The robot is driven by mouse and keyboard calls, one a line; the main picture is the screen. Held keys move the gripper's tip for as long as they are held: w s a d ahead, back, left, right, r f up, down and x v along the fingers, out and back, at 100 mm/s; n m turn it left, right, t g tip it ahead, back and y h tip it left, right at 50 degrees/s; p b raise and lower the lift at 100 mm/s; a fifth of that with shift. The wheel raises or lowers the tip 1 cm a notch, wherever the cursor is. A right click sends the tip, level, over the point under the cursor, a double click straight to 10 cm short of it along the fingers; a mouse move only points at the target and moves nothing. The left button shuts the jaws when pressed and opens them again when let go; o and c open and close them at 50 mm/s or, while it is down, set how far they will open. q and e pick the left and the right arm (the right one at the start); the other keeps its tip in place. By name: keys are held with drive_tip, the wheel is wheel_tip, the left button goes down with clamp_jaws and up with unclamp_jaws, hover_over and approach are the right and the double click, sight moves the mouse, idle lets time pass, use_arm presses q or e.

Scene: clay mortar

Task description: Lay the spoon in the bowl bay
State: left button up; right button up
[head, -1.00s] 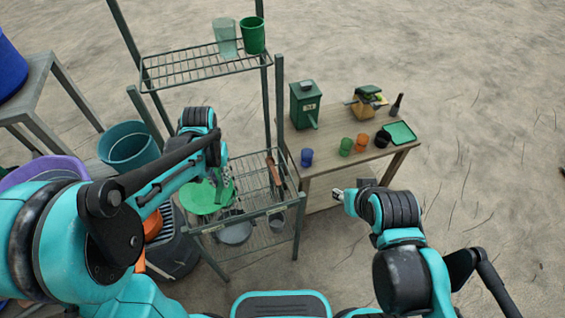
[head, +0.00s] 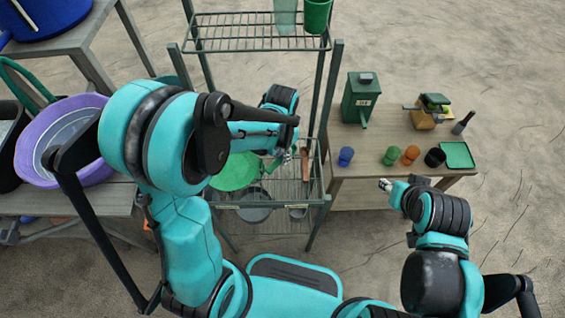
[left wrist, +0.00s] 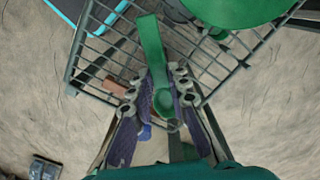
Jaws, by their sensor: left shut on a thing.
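The green spoon (left wrist: 163,103) is in my left gripper (left wrist: 161,78), which is shut on it in the left wrist view. Its broad green end (left wrist: 149,38) points toward the rack. In the head view my left gripper (head: 276,160) is over the right part of the rack's lower shelf (head: 282,190), partly hidden by my arm. A green plate (head: 234,174) and a grey bowl (head: 254,207) are on or beside that shelf. I cannot tell which part is the bowl bay. My right gripper (head: 386,184) is in front of the wooden table, too small to judge.
A brown-handled tool (head: 305,163) stands at the lower shelf's right side. Green cups stand on the upper shelf (head: 252,40). The wooden table (head: 345,166) at right holds several cups and a green box (head: 361,98). A purple basin (head: 65,142) is on the left bench.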

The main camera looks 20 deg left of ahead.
sight(282, 166)
use_arm(q)
drive_tip(key=shift+w+f, duration=0.2)
drive_tip(key=shift+w, duration=0.05)
drive_tip(key=shift+f, duration=0.25)
drive_tip(key=shift+f+b, duration=0.95)
drive_tip(key=shift+f, duration=0.75)
drive_tip(key=shift+f, duration=0.15)
drive_tip(key=o, duration=0.9)
drive_tip(key=shift+c, duration=0.2)
